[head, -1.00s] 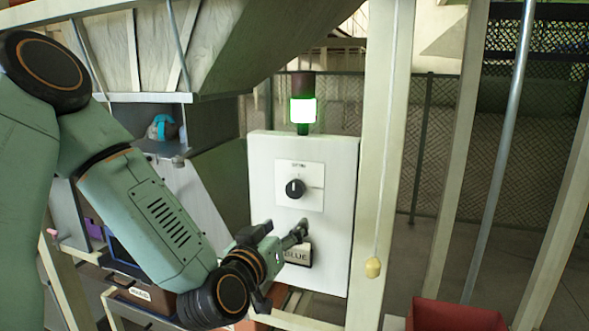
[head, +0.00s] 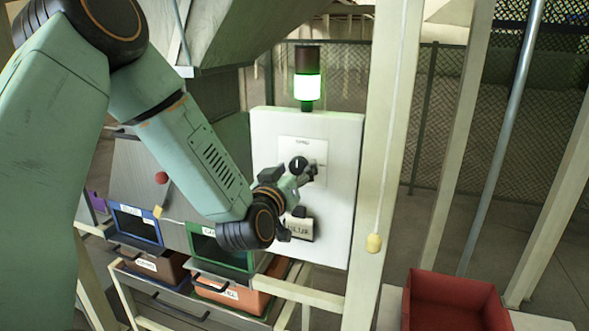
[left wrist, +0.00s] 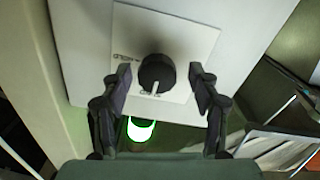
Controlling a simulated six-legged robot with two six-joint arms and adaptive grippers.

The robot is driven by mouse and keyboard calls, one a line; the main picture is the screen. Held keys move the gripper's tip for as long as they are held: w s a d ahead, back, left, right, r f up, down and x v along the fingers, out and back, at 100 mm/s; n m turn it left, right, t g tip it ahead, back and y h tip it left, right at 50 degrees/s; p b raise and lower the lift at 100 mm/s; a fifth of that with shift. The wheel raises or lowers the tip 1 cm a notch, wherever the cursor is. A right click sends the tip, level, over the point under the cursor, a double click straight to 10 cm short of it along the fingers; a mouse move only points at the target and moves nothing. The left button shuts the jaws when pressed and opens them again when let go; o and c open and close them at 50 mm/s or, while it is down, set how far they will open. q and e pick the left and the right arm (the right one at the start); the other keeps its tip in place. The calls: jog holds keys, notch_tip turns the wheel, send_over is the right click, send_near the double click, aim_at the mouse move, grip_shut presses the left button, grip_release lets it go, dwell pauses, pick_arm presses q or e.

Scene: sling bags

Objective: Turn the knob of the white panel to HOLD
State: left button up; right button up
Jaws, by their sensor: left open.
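The white panel (head: 340,200) stands upright, with a small white plate (head: 318,150) on it that bears a black round knob (head: 298,163). My left gripper (head: 308,176) is at the knob's lower right in the head view and partly covers the plate. In the left wrist view the knob (left wrist: 157,73) lies between the two open fingers (left wrist: 157,85), apart from both. The knob's pale mark points down in that view, towards small lettering that I cannot read. My right gripper is not in view.
A lamp (head: 307,88) glows green above the panel. A cord with a yellow end (head: 374,243) hangs beside a post right of the panel. Bins (head: 222,246) stand lower left, and a red box (head: 455,302) lower right.

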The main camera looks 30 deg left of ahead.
pick_arm(q)
jog(key=shift+s+d, duration=0.15)
jog(key=shift+d, duration=0.05)
jog(key=shift+r, duration=0.1)
jog(key=shift+c, duration=0.6)
jog(key=shift+w+a, duration=0.1)
jog(key=shift+w, duration=0.1)
jog(key=c, duration=1)
jog(key=shift+c, duration=0.3)
